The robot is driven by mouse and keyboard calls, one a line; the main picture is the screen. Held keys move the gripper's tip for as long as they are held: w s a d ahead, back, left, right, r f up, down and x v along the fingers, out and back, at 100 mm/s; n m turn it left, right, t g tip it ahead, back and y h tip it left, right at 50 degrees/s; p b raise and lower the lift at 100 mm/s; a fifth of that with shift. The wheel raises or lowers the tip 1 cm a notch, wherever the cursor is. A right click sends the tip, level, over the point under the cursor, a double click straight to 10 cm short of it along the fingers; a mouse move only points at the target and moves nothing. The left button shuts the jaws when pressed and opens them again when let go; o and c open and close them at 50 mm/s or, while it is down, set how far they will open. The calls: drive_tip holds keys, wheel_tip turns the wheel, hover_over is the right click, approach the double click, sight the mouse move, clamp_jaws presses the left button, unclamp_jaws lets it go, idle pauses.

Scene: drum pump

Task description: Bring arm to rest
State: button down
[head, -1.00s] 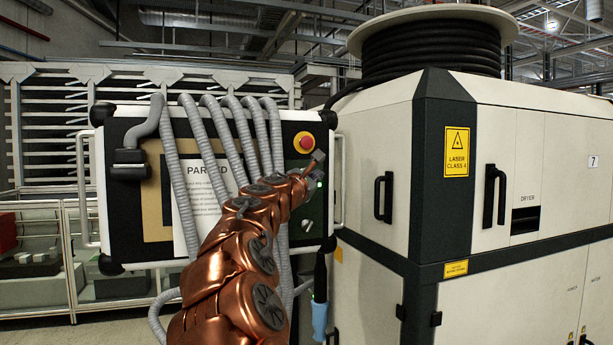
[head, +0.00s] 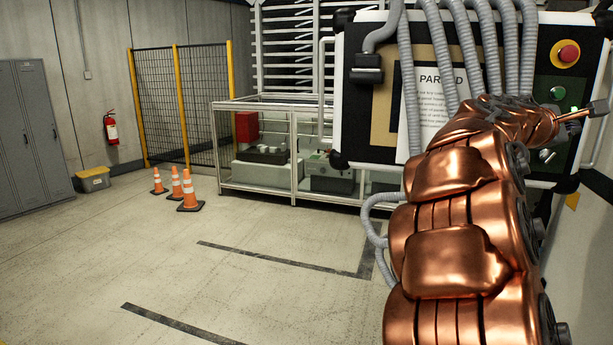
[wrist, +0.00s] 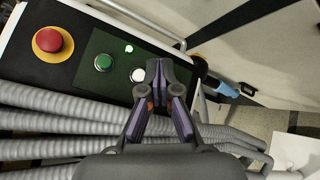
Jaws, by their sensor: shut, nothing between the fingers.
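My copper arm reaches up the right side of the head view, in front of a control panel. The control panel (head: 352,110) carries a sheet headed "PARKED", partly hidden by hoses and my arm. A red emergency button on a yellow ring (wrist: 47,42), a green button (wrist: 103,63) and a white-topped knob (wrist: 137,75) show beside the fingers. Whether the fingers touch the panel cannot be told.
Grey corrugated hoses (wrist: 60,122) run close below the gripper. A metal rail frame (head: 257,103) stands left of the panel. Orange cones (head: 189,191), a yellow-grey box (head: 93,179) and lockers (head: 30,135) are farther left. The floor (head: 150,265) at front left is clear.

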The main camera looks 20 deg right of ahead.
drive_tip(key=s+a+f+m+y, duration=0.4)
drive_tip(key=a+f+y, duration=0.2)
drive_tip(key=a+f, duration=0.9)
drive_tip(key=s+a+f+m+y, duration=0.35)
drive_tip(key=a+f+y, duration=0.25)
drive_tip(key=a+f, duration=0.8)
drive_tip(key=s+a+f+g+y, duration=0.1)
drive_tip(key=s+a+f, duration=0.4)
drive_tip(key=a, duration=0.5)
drive_tip(key=s+a+f+g+y, duration=0.2)
drive_tip(key=s+a+f+y, duration=0.2)
drive_tip(key=s+a, duration=0.5)
drive_tip(key=shift+a+f+g, duration=0.3)
drive_tip(key=shift+a+f, duration=0.6)
drive_tip(key=shift+a, duration=0.15)
drive_tip(key=shift+s, duration=0.1)
